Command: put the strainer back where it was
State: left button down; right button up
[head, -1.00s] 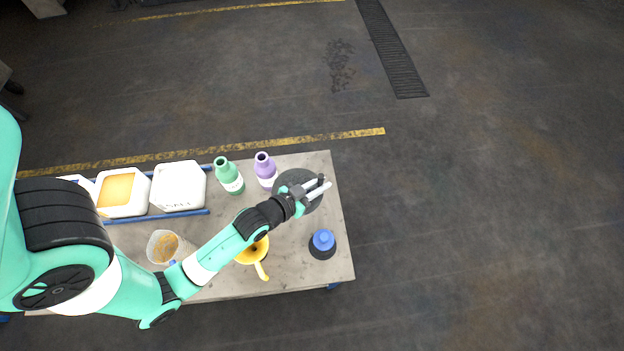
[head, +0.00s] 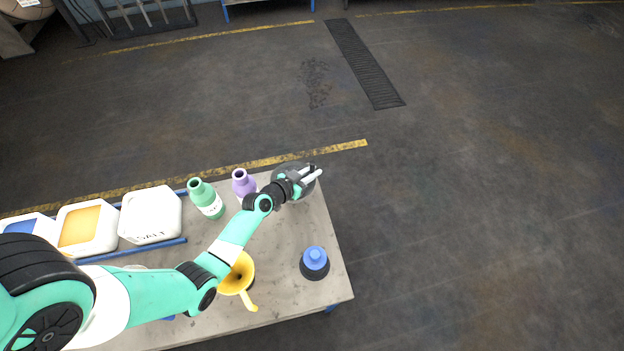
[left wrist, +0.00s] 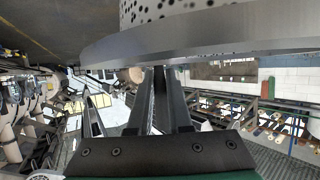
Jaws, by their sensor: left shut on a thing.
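The strainer (head: 288,167) shows in the head view as a dark grey disc at the table's far right corner. My left gripper (head: 312,172) is shut on it, with the pale fingertips across the disc. In the left wrist view, the strainer's wide dark rim (left wrist: 215,32) and its perforated metal wall (left wrist: 165,10) fill the top, right by the fingers (left wrist: 160,100). The exact grip and the strainer's far side are hidden. My right gripper is not in view.
White canisters (head: 150,216) fill the left side. The table's right part (head: 290,235) is mostly clear.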

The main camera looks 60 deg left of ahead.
pick_arm(q)
notch_tip(320, 180, down, 2)
jog(key=shift+f+b, duration=0.15)
jog(key=shift+b, duration=0.15)
jog(key=shift+f, duration=0.3)
jog(key=shift+r, duration=0.1)
pick_arm(e)
jog(key=shift+f, duration=0.65)
pick_arm(q)
jog(key=shift+f, duration=0.2)
jog(key=c, duration=0.8)
grip_release()
jog(key=shift+c, duration=0.2)
pick_arm(e)
jog(key=shift+f, duration=0.2)
pick_arm(q)
jog(key=shift+r, duration=0.1)
pick_arm(e)
jog(key=shift+r, duration=0.1)
